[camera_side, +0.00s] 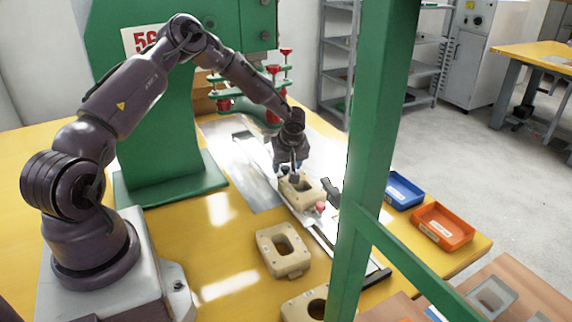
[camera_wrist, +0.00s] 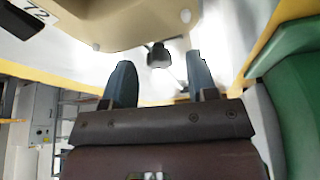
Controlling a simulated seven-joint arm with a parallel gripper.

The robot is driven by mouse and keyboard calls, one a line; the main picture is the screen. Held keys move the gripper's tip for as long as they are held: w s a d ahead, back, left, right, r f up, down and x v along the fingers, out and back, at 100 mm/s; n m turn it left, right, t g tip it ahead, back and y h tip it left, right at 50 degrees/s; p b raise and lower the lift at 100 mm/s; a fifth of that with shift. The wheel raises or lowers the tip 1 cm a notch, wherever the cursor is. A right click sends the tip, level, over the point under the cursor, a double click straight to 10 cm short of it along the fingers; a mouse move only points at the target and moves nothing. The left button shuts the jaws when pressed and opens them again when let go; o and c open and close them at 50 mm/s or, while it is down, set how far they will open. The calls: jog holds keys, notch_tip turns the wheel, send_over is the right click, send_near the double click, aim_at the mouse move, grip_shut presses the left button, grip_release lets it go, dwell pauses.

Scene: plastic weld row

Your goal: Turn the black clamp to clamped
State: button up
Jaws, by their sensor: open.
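The black clamp (camera_wrist: 158,54) shows in the wrist view as a small dark piece beside a beige block (camera_wrist: 120,22). It appears between and beyond the two fingers of my gripper (camera_wrist: 161,80). The fingers are apart and I see nothing held. In the side view my gripper (camera_side: 290,170) points down at the far end of the beige block (camera_side: 308,194) on the rail. Small dark parts there are partly hidden by the fingers, so I cannot tell contact. A separate dark grey piece (camera_side: 331,187) stands at the block's right side.
A red knob (camera_side: 320,207) is at the block's near side. Another beige block (camera_side: 283,250) sits on the yellow table. A green post (camera_side: 368,150) crosses the side view. Blue (camera_side: 403,190) and orange (camera_side: 442,226) trays stand right. A green press (camera_side: 165,120) stands behind.

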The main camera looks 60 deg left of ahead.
jog(key=shift+a+f, duration=0.1)
jog(key=shift+f, duration=0.15)
jog(key=c, duration=0.9)
jog(key=shift+n, duration=0.3)
jog(key=shift+w+n+g, duration=0.1)
jog(key=shift+n+g, duration=0.45)
jog(key=shift+n, duration=0.75)
jog(key=shift+w+n+g, duration=0.1)
jog(key=shift+n+g, duration=0.45)
jog(key=shift+n, duration=0.75)
